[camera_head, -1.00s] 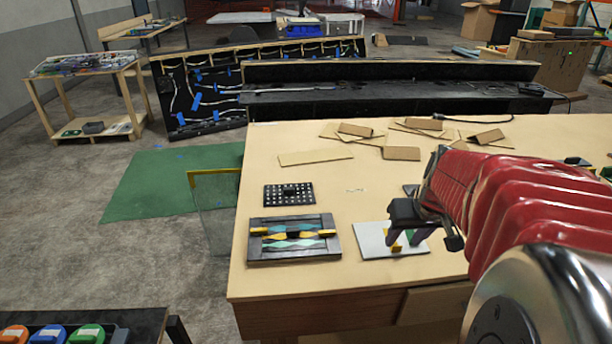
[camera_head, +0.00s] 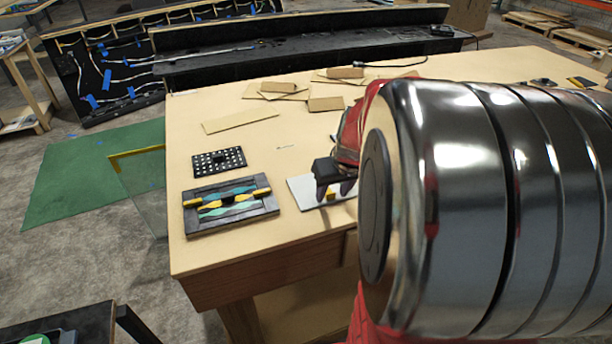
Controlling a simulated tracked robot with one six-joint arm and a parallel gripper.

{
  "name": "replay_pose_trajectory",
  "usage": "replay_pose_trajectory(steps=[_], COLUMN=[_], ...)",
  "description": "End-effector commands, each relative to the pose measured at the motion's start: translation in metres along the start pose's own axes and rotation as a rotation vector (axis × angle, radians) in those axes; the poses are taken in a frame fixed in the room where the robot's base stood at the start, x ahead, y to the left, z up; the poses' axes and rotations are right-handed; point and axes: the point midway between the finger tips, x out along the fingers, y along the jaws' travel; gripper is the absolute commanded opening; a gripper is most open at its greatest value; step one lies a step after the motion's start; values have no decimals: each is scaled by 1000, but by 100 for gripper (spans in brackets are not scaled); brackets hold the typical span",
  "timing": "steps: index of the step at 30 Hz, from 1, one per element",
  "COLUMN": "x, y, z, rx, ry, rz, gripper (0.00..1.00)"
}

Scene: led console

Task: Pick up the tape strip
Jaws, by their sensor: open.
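My gripper (camera_head: 334,188) is open, with its two dark fingers pointing down over a white board (camera_head: 306,194) near the table's front edge. A small yellow piece (camera_head: 330,196), which may be the tape strip, shows on the board between or just behind the fingers. I cannot tell whether the fingers touch it. My arm hides the right part of the board. I cannot single out a tape strip with certainty.
A dark console panel (camera_head: 231,211) with yellow and teal shapes lies left of the board. A black dotted plate (camera_head: 218,160) lies behind it. Cardboard pieces (camera_head: 288,88) lie at the back of the wooden table (camera_head: 250,266). A glass panel (camera_head: 145,190) stands by its left edge.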

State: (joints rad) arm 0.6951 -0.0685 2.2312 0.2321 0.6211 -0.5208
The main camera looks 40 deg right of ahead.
Motion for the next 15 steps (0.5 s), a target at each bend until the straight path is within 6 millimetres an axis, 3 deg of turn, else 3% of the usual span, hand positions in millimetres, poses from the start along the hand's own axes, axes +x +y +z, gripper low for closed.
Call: replay_pose_trajectory(steps=[8, 15], x=[0, 0], y=[0, 0], z=[0, 0], rx=[0, 1], ry=[0, 0], rz=[0, 0], gripper=[41, 25])
